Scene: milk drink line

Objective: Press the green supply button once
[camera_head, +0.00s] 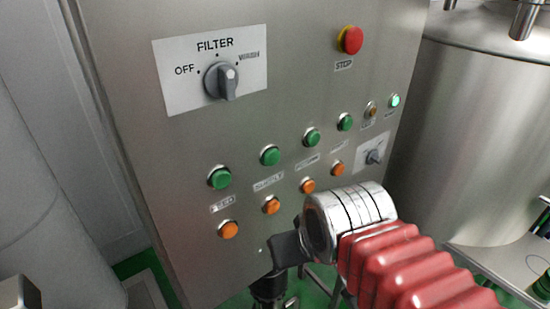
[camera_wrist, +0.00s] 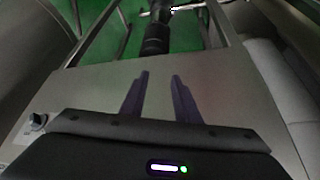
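A grey steel panel (camera_head: 285,110) in the head view carries a row of green buttons. They include a left one (camera_head: 220,178), one right of it (camera_head: 270,156), one further right (camera_head: 312,137) and another (camera_head: 345,122).
Orange buttons (camera_head: 229,229) sit below the green row. A red stop button (camera_head: 351,39) and a filter selector (camera_head: 222,80) are higher up. A lit green lamp (camera_head: 395,100) and a small selector (camera_head: 374,157) are at the right. A steel tank (camera_head: 485,130) stands right of the panel.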

